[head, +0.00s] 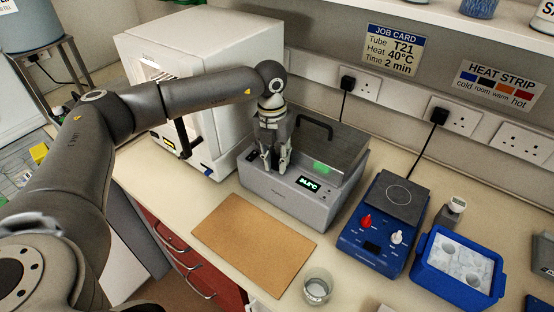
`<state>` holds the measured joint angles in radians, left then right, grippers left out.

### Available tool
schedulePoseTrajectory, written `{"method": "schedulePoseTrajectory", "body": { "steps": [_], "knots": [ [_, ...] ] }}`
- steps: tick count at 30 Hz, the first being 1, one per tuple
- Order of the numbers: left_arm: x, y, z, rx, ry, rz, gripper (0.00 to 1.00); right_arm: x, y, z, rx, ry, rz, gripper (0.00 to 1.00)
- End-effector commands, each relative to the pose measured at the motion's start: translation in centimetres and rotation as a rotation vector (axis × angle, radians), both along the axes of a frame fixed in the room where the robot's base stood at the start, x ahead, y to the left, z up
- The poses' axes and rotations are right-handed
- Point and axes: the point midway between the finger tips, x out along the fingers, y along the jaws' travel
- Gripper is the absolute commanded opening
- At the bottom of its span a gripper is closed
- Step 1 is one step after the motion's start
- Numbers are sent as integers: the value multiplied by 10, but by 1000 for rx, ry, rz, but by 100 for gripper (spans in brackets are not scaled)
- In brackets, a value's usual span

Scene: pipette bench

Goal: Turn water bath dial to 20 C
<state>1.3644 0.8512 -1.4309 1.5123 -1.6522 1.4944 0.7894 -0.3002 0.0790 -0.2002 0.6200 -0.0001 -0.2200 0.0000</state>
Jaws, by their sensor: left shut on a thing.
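The water bath (300,205) is a grey box with a lid and a black handle, standing at the back middle of the bench. Its lit display (308,184) shows a green temperature too small to read surely. My left arm reaches in from the left, and my left gripper (275,165) points down at the left part of the bath's sloping front panel. It is shut on the dial there, which its fingers mostly hide, so I cannot tell where the dial points. My right gripper is not in view.
A white machine (215,60) stands close left of the bath. A blue hotplate (378,230) with red and white knobs is to the right, near a blue ice box (460,265). A brown board (254,240) and a glass beaker (318,288) lie in front.

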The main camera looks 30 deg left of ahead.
Motion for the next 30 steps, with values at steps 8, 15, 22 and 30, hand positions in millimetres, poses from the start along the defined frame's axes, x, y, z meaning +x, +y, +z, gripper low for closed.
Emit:
{"method": "schedulePoseTrajectory", "body": {
  "steps": [8, 15, 22, 30],
  "knots": [
    [1, 0, 1, -2, -2, 15, 0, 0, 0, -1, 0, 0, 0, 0],
    [0, 0, 1, -1, -2, 15, 47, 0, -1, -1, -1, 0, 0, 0],
    [0, 0, 1, -1, -2, 14, 47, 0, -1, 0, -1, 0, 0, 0],
    [0, 0, 1, -1, -2, 11, 47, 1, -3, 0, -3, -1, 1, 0]
  ]
}}
